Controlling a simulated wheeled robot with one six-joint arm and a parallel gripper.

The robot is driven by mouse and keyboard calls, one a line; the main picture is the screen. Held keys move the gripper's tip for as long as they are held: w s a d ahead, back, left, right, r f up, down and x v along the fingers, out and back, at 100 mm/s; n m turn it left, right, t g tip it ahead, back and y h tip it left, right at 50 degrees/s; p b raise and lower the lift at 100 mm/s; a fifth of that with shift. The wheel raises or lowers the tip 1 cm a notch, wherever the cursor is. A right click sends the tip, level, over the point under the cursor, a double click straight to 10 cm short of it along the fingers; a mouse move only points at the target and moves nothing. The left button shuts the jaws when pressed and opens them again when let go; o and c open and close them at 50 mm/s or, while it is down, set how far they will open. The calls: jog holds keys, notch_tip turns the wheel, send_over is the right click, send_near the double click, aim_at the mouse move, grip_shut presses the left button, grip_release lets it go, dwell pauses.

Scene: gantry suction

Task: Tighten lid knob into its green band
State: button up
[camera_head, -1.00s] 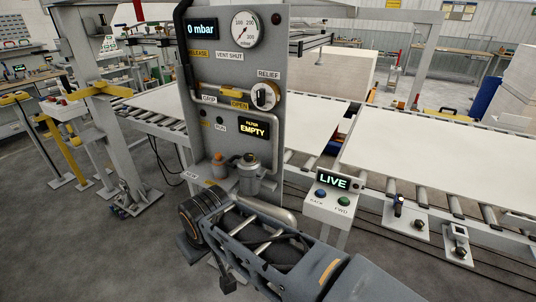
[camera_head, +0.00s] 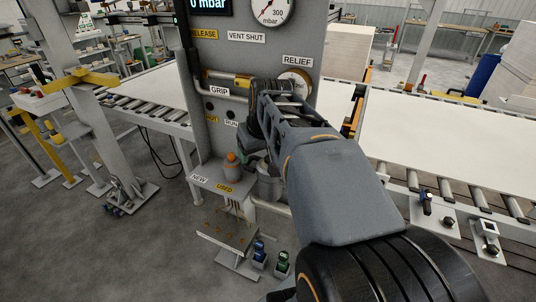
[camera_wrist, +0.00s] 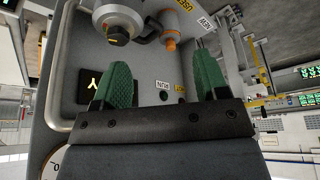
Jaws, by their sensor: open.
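The lid knob (camera_wrist: 118,34) is dark with a pale yellow mark and sits on a round grey lid (camera_wrist: 120,14) at the top left of the wrist view. I cannot make out a green band around it. In the head view the grey filter canister (camera_head: 268,186) shows beside my arm, its top hidden. My gripper (camera_wrist: 160,64) has two green fingers spread wide with nothing between them. It faces the panel, apart from the knob, which lies beyond the left finger in the wrist view.
An orange-topped part (camera_wrist: 171,43) stands beside the canister, near the USED label (camera_head: 225,188). The grey panel (camera_head: 215,60) carries a gauge (camera_head: 271,8) and a RELIEF dial (camera_head: 295,80). A roller conveyor with white sheets (camera_head: 450,125) runs behind.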

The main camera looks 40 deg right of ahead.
jog(key=d+r, duration=0.2)
jog(key=d, duration=0.6)
jog(key=shift+m, duration=0.3)
jog(key=x, duration=0.8)
jog(key=p+x, duration=0.1)
jog(key=x, duration=0.4)
jog(key=shift+w+d+r, duration=0.1)
jog(key=shift+w, duration=0.25)
jog(key=shift+c, duration=0.4)
jog(key=c, duration=0.8)
jog(key=shift+h, duration=0.3)
jog(key=shift+c, duration=0.2)
